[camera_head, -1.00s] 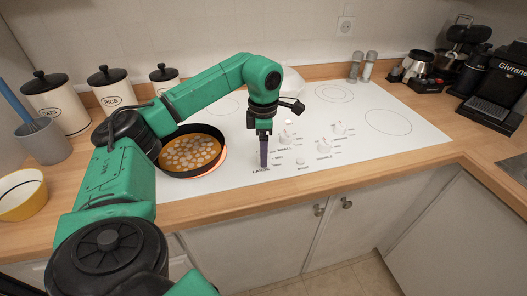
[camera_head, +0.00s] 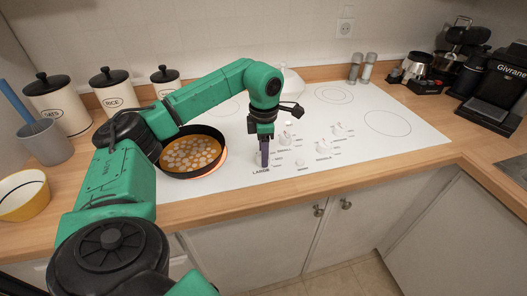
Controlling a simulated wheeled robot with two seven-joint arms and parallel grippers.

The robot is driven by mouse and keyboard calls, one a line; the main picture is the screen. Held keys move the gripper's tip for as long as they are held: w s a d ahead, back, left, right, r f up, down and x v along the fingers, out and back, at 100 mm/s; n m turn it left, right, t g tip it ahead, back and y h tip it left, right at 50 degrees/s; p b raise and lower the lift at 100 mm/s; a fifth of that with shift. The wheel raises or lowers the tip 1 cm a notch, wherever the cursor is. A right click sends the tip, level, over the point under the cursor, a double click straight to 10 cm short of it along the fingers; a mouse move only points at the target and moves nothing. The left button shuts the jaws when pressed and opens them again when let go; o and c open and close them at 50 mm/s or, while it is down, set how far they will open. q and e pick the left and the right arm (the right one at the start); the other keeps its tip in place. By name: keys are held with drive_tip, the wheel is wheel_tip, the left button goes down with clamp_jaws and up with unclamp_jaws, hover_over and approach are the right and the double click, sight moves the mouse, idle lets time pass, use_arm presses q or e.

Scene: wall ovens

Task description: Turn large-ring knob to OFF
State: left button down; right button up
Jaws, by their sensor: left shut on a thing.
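The white stove top (camera_head: 420,150) has several white knobs near its front edge. The large-ring knob stands at the "LARGE" label (camera_head: 262,170) and is mostly hidden behind my left gripper (camera_head: 264,158). My left gripper points straight down and is shut on that knob. The knob's pointer position cannot be made out. A dark pan (camera_head: 170,172) of round pieces in orange sauce sits on the burner left of the gripper. An orange-red glow (camera_head: 215,168) shows at the pan's right and front edge. My right gripper is not in view.
Other knobs (camera_head: 284,139) stand close to the right of the gripper. A white lidded pot (camera_head: 290,90) is behind my arm. Canisters (camera_head: 62,102) and a yellow bowl (camera_head: 22,196) are at left, shakers (camera_head: 367,68) and a coffee machine (camera_head: 500,80) at right.

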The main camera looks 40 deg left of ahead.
use_arm(q)
drive_tip(key=n, duration=0.1)
drive_tip(key=n+p, duration=0.1)
drive_tip(key=n, duration=0.2)
drive_tip(key=shift+w+r+p, duration=0.15)
drive_tip(key=shift+r+p, duration=0.1)
drive_tip(key=shift+p, duration=0.05)
drive_tip(key=n+p, duration=0.1)
drive_tip(key=n, duration=0.3)
drive_tip(key=shift+a+n, duration=0.1)
drive_tip(key=shift+n, duration=0.2)
drive_tip(key=n+p, duration=0.1)
drive_tip(key=n, duration=0.3)
drive_tip(key=shift+w+n+p, duration=0.1)
drive_tip(key=shift+n+p, duration=0.2)
drive_tip(key=shift+a+n+p, duration=0.1)
drive_tip(key=shift+n+p, duration=0.35)
drive_tip(key=shift+n, duration=1.45)
drive_tip(key=c, duration=0.6)
unclamp_jaws()
drive_tip(key=shift+o, duration=1.2)
drive_tip(key=shift+f, duration=0.15)
